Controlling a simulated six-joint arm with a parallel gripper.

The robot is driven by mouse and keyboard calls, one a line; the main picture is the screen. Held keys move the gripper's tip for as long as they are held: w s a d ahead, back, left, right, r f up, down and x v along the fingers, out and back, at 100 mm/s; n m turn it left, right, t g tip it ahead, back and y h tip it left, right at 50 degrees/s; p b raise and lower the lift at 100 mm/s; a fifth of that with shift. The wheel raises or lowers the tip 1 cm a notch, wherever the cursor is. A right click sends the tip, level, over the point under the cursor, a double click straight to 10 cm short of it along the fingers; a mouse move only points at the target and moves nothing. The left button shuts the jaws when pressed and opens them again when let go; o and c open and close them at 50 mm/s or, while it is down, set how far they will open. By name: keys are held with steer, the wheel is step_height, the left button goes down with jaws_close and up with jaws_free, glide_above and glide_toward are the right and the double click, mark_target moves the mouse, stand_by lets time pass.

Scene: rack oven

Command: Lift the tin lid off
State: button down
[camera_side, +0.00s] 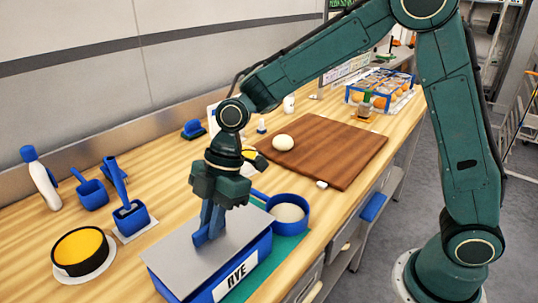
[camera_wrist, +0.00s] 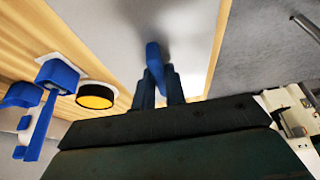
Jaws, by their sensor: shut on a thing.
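A blue tin (camera_side: 243,275) with a white label reading "RYE" stands at the front of the bench on a green mat. Its flat grey lid (camera_side: 178,259) lies over the top; I cannot tell whether it is seated or slightly raised. The lid also fills the upper middle of the wrist view (camera_wrist: 110,25). My gripper (camera_side: 208,236) points down over the lid and is shut on its blue handle, which shows between the fingers in the wrist view (camera_wrist: 153,56). The fingers hide most of the handle in the side view.
A blue pan (camera_side: 303,211) of pale contents stands just right of the tin. A black-rimmed yellow round (camera_side: 80,248) and a blue scoop in a holder (camera_side: 130,216) are to the left. A brown board (camera_side: 335,150) with a dough ball (camera_side: 283,142) lies behind.

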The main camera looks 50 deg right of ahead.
steer(key=shift+r, duration=2)
